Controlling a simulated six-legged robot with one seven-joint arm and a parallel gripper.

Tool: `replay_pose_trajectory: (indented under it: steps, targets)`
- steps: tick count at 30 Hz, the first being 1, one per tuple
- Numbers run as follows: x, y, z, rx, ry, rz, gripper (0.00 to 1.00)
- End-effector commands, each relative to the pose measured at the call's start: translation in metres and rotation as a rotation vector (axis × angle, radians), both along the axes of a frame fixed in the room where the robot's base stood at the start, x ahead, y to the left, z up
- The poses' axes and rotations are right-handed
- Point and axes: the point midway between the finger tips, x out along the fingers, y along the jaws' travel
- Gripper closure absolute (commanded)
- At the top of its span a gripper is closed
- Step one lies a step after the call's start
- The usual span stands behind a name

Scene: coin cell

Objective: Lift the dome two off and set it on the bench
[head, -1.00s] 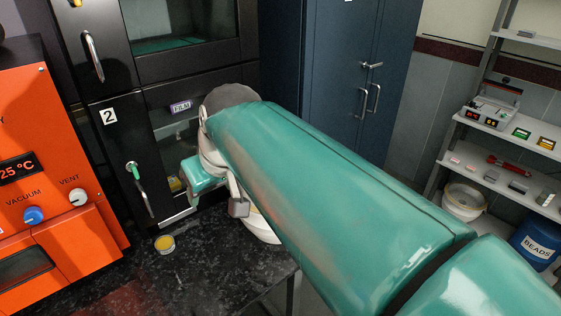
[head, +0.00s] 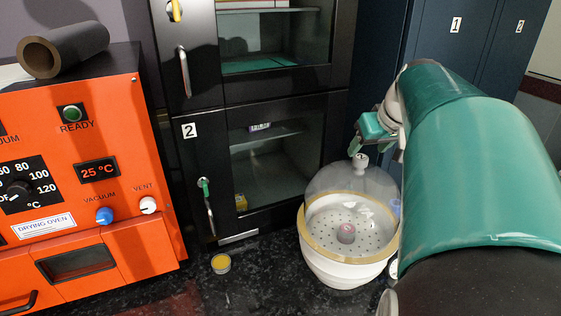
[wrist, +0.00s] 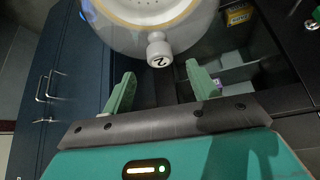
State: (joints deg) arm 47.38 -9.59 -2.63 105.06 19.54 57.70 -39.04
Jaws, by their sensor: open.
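Dome two (head: 338,182) is a clear dome seated on a white bowl-shaped base (head: 340,268) with a tan rim, on the dark speckled bench (head: 250,285). Its pale knob (head: 360,161) is on top; in the wrist view the knob (wrist: 159,50) carries a "2". My gripper (wrist: 160,72) is open and empty, with the knob just beyond the fingertips and roughly centred between them. In the head view, my gripper is above the knob, partly hidden by my arm. Through the dome I see a perforated plate with a small reddish container (head: 346,232).
A small yellow-topped tin (head: 221,264) lies on the bench left of the base. An orange drying oven (head: 95,190) stands at the left, and a black glass-doored cabinet (head: 265,150) behind. Bench between oven and base is mostly clear.

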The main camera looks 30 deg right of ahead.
Motion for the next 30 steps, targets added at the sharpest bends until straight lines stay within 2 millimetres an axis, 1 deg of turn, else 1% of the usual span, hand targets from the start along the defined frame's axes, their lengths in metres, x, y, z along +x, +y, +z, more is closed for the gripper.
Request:
replay_pose_trajectory:
  steps: [1, 5, 7, 12, 15, 23, 26, 30]
  targets:
    - [0.002, -0.001, -0.005, 0.000, 0.001, 0.000, 0.41]
    - [0.007, -0.003, -0.012, 0.001, 0.001, 0.001, 0.41]
    - [0.010, -0.004, -0.019, 0.001, 0.001, -0.001, 0.41]
    - [0.023, -0.008, -0.043, 0.002, 0.001, 0.000, 0.41]
    - [0.030, -0.010, -0.052, 0.001, 0.001, -0.001, 0.41]
    - [0.032, -0.011, -0.054, -0.001, -0.001, -0.001, 0.41]
    - [0.032, -0.011, -0.054, 0.000, -0.001, 0.000, 0.59]
    - [0.032, -0.010, -0.054, 0.000, -0.001, 0.000, 0.86]
